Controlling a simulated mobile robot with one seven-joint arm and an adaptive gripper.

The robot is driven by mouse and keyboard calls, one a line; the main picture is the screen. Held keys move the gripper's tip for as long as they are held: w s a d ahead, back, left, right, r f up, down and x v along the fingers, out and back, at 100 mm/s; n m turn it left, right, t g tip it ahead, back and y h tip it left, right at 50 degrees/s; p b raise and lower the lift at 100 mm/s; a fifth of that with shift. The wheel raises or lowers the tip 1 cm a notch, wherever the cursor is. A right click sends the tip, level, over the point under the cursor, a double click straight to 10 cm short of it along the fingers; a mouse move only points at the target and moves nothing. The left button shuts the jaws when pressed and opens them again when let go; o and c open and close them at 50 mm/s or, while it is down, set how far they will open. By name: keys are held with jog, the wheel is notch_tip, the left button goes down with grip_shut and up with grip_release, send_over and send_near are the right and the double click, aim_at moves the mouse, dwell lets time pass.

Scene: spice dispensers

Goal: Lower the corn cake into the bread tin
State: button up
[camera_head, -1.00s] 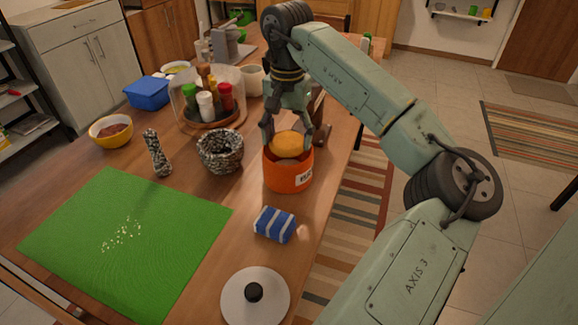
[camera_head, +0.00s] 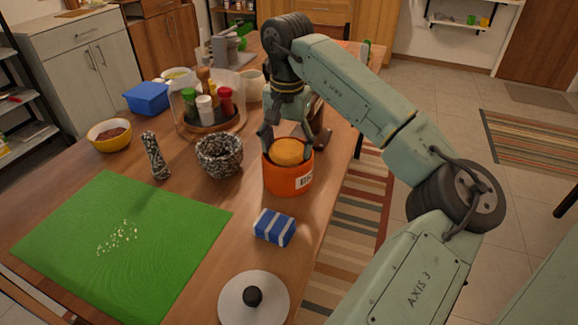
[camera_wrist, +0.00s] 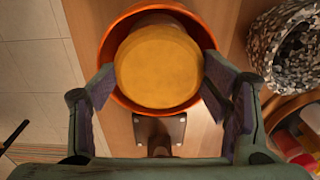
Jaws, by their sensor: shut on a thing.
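The corn cake (camera_head: 288,151) is a round yellow-orange block. The cake's underside and the tin's floor are hidden.
A speckled mortar (camera_head: 219,156) stands close left of the tin, with its pestle (camera_head: 156,157) beyond. A blue striped cloth (camera_head: 274,227) and a white lid (camera_head: 253,300) lie in front. A covered spice rack (camera_head: 206,122) stands behind. The table's edge is close on the right.

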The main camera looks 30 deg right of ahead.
jog(key=shift+s+a+f+g, duration=0.1)
jog(key=shift+s+f+g, duration=0.05)
jog(key=shift+f, duration=0.4)
jog(key=shift+s+f+g, duration=0.15)
jog(key=shift+f, duration=0.35)
jog(key=c, duration=0.3)
jog(key=o, duration=1.7)
jog(key=shift+w+f, duration=0.15)
jog(key=shift+f, duration=0.1)
jog(key=shift+o, duration=1.3)
jog(key=shift+r, duration=0.15)
notch_tip(320, 180, up, 12)
jog(key=shift+r, duration=0.15)
